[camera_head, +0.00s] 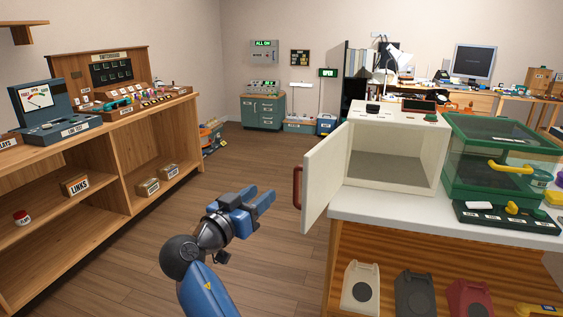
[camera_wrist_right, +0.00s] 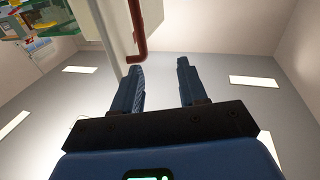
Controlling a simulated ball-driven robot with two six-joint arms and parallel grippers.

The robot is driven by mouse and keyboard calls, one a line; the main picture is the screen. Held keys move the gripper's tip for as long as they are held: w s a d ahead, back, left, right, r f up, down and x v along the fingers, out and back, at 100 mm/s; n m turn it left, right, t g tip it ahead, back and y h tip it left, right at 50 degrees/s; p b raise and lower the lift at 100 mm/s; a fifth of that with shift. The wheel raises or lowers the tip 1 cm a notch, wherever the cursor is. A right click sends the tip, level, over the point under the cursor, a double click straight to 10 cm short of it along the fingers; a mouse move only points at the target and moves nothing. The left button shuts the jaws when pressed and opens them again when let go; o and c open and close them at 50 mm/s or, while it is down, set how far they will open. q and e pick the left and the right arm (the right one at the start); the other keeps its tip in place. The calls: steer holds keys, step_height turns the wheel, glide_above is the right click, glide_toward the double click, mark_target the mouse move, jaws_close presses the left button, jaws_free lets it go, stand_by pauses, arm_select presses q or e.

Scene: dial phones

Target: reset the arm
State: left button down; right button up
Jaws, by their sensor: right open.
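My right gripper (camera_head: 262,200) is open and empty, held in the air over the floor, left of the open white cabinet door. In the right wrist view its two blue fingers (camera_wrist_right: 161,85) stand apart with nothing between them. The door's red-brown handle (camera_head: 297,187) is just right of the fingertips and apart from them in the head view. The handle also shows beyond the fingers in the right wrist view (camera_wrist_right: 138,32). My left gripper is in neither view.
The white cabinet (camera_head: 395,152) stands open on a counter (camera_head: 400,208) at right, its door (camera_head: 325,175) swung out towards my arm. A green glass-sided case (camera_head: 500,155) stands beside it. Wooden shelving (camera_head: 150,130) lines the left. The floor (camera_head: 235,165) between is clear.

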steer(key=a+n+t+y, duration=0.4)
steer(key=a+n+y, duration=0.3)
steer(key=n+y, duration=0.15)
steer(key=s+d+f+n+y, duration=0.2)
steer(key=d+f+n+y, duration=0.1)
steer(key=f+y, duration=0.3)
steer(key=s+d+f+n+y, duration=0.2)
steer(key=s+d+f+y, duration=0.1)
steer(key=f, duration=0.4)
steer(key=s+d+f+m+g+h, duration=0.1)
steer(key=s+d+f+m+h, duration=0.2)
steer(key=s+d+f, duration=0.5)
steer(key=s+d+f+m+h, duration=0.2)
steer(key=s+d+f, duration=0.2)
steer(key=s+d, duration=0.75)
steer(key=s+d+f+m+g+h, duration=0.1)
steer(key=s+d+f+m+h, duration=0.2)
steer(key=s+d+f, duration=0.5)
steer(key=s+d+r+p, duration=0.1)
steer(key=r+p, duration=1.1)
steer(key=r, duration=0.1)
steer(key=s+d+r+p, duration=0.1)
steer(key=d+r+p, duration=0.1)
steer(key=r+p, duration=1)
steer(key=shift+r, duration=0.85)
